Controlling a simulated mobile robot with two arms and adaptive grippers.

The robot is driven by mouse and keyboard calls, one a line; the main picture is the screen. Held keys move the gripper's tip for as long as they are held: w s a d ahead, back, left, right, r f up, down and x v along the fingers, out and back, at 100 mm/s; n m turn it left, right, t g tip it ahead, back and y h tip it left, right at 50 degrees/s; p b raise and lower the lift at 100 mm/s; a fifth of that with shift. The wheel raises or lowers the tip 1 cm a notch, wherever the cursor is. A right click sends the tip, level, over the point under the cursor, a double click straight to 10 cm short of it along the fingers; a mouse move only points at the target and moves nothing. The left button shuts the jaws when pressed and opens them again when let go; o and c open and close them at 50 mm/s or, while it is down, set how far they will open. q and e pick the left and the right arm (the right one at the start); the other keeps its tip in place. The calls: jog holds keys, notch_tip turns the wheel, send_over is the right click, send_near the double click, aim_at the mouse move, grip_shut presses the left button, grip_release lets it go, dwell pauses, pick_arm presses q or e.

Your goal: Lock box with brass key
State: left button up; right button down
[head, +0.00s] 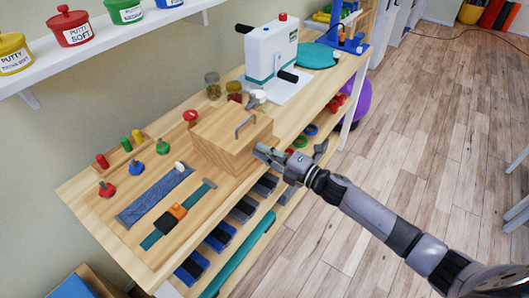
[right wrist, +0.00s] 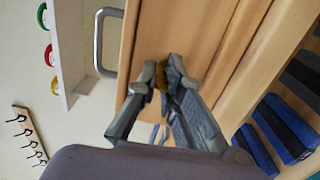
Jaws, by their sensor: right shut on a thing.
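The wooden box (head: 225,150) with a grey metal handle (head: 244,126) on its top stands on the wooden bench; its lid looks shut. The box also fills much of the right wrist view (right wrist: 190,30), with its handle (right wrist: 100,42) at the upper left. My right gripper (head: 260,152) is at the side of the box facing the room. In the right wrist view its fingertips (right wrist: 168,76) are shut on a small brass-coloured piece, the brass key (right wrist: 161,76), mostly hidden between them. I cannot tell whether the key is inside a lock. My left gripper is not in view.
The bench (head: 80,195) holds coloured knobs, a blue strap (head: 155,197), a teal strap with an orange piece (head: 176,212), jars and a white machine (head: 272,50). Blue bins (head: 222,236) sit on the shelf below. The wooden floor (head: 430,130) at right is largely clear.

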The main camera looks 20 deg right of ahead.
jog(key=shift+s+f, duration=0.25)
jog(key=shift+f, duration=0.55)
jog(key=c, duration=1.8)
grip_release()
jog(key=shift+w, duration=0.1)
jog(key=o, duration=0.4)
jog(key=shift+w+r, duration=0.1)
jog(key=shift+r, duration=0.2)
jog(key=v, duration=1.2)
